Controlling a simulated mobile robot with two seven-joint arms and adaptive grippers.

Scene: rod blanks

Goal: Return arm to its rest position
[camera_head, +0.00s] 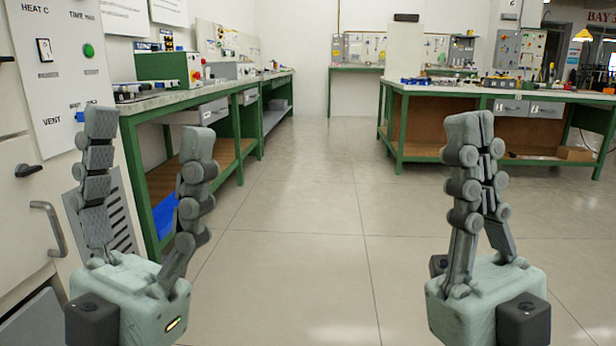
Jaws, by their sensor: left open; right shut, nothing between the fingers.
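My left gripper (148,140) stands upright at the lower left, its two jointed grey fingers spread apart with nothing between them. It is in front of the white cabinet. My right gripper (470,128) stands upright at the lower right, its fingers together and holding nothing. No rod blanks can be made out in this view.
A white cabinet (25,250) with a handle stands close at the left. A green-framed workbench (138,200) runs along the left wall. Another green workbench (430,158) stands at the back right. The tiled floor (310,240) between them is clear.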

